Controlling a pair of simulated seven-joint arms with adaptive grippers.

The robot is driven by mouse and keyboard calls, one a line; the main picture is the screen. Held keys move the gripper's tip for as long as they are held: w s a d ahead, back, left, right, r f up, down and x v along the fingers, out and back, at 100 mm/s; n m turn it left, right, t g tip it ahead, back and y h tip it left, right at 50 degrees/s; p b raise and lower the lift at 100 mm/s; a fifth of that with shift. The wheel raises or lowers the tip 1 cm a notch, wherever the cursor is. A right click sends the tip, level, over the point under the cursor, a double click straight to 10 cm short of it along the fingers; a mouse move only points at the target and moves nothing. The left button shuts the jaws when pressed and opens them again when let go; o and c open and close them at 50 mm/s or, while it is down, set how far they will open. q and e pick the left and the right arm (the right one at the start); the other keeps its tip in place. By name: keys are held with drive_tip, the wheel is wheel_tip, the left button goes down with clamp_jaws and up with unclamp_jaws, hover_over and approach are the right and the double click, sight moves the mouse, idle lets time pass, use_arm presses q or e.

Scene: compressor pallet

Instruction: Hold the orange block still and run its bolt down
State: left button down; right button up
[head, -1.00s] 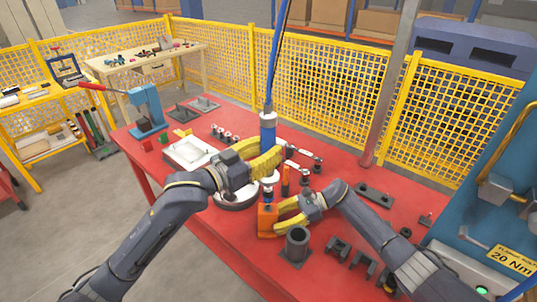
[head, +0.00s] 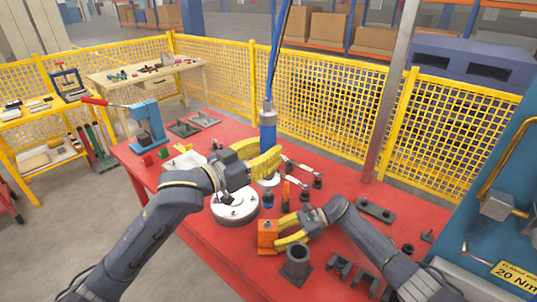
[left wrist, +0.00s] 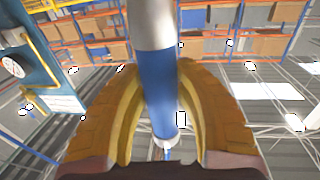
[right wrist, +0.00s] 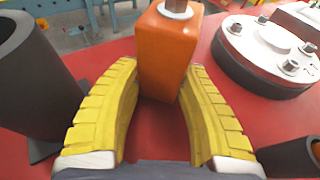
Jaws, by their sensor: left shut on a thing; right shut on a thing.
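The orange block (head: 267,234) stands on the red table. It also shows in the right wrist view (right wrist: 167,50), upright between the yellow fingers. A grey bolt head (right wrist: 176,5) shows on its top, cut by the frame edge. My right gripper (head: 281,231) is shut on the block from the right. My left gripper (head: 268,160) is shut on a blue-and-silver hanging driver (head: 268,134), which also fills the middle of the left wrist view (left wrist: 158,75). The driver's lower end appears above the block, with a gap between them.
A dark hollow cylinder (head: 297,260) stands right beside the block. A white-topped round flange (head: 234,208) with bolts sits to its left. An orange-handled tool (head: 285,193) stands behind. Black brackets (head: 340,264) lie to the right. A yellow mesh fence (head: 330,110) runs behind the table.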

drive_tip(key=shift+f, duration=0.1)
drive_tip(key=o, duration=1.4)
drive_tip(key=shift+c, duration=0.2)
